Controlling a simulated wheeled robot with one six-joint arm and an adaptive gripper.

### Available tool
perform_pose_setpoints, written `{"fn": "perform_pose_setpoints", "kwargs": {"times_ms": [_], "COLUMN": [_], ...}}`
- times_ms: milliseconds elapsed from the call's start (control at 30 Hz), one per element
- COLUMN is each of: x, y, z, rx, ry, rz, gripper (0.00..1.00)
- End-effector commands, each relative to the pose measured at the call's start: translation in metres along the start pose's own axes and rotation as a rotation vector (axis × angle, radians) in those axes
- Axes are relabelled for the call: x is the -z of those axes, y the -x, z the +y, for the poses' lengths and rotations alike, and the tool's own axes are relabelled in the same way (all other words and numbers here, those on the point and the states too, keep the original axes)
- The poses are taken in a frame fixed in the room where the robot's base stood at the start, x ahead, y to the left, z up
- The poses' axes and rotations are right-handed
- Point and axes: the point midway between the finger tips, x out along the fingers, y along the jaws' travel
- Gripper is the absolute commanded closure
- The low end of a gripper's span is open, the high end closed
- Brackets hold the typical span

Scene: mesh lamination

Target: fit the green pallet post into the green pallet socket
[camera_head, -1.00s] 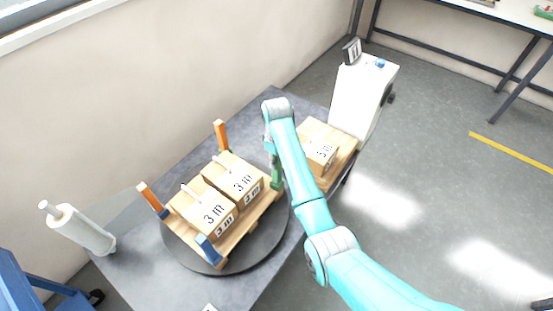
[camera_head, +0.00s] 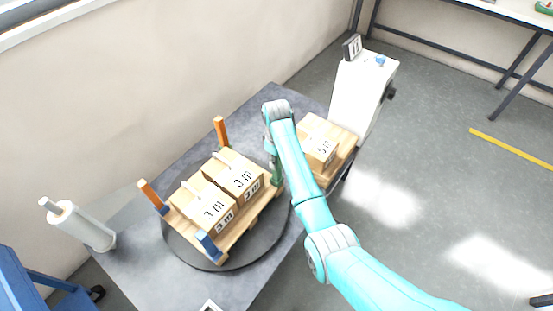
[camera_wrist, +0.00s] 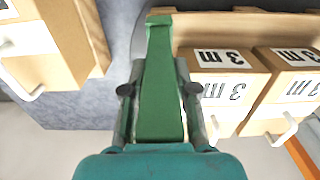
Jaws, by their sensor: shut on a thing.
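My gripper (camera_wrist: 160,92) is shut on the green pallet post (camera_wrist: 160,75), with one finger on each side of it in the wrist view. In the head view my gripper (camera_head: 271,148) is at the right corner of the pallet on the turntable, and green (camera_head: 277,173) shows just below it. My arm partly hides this corner. The green socket cannot be told apart from the post, so I cannot tell whether the post is in it or above it. The wooden pallet (camera_head: 238,236) carries two cartons marked 3 m (camera_head: 207,204).
Orange posts stand at the pallet's back (camera_head: 220,131) and left (camera_head: 150,194) corners; a blue piece (camera_head: 208,246) is at the front corner. A second pallet with a carton (camera_head: 322,150) is right of my arm. A white roll (camera_head: 80,226) stands at left.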

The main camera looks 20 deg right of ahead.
Motion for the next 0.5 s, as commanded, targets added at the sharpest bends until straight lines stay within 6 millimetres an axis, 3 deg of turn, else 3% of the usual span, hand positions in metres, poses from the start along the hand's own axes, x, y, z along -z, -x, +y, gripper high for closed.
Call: {"fn": "perform_pose_setpoints", "kwargs": {"times_ms": [500], "x": [0.0], "y": [-0.0109], "z": [0.0001], "rx": [0.0], "ry": [0.0], "rz": [0.0], "gripper": [1.0]}}
